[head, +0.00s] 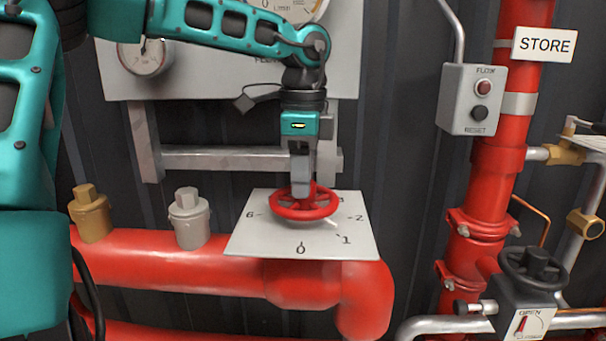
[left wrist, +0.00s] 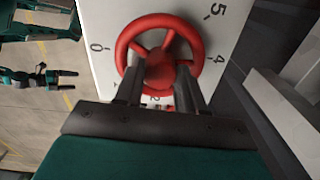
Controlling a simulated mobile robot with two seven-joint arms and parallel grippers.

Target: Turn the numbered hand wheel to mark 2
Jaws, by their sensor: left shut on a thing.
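The red hand wheel (head: 322,207) lies flat above a white numbered plate (head: 262,235). The marks 6, 0, 1 and 2 read clearly in the head view; another behind is partly covered. A small light streak shows at the wheel's front right, near mark 1; I cannot tell if it is a pointer. My left gripper (head: 300,190) points down at the wheel and is shut on it. In the left wrist view its fingers (left wrist: 158,92) reach the wheel (left wrist: 124,38) from both sides of the hub area. My right gripper (left wrist: 68,80) shows small at the left, open and empty.
Red pipes (head: 160,262) run below the plate, with a brass cap (head: 92,215) and a grey cap (head: 188,220) at left. A FLOW/RESET box (head: 472,99), a red riser (head: 490,190) and a black-knobbed valve (head: 530,268) stand at right. A gauge panel (head: 200,85) is behind.

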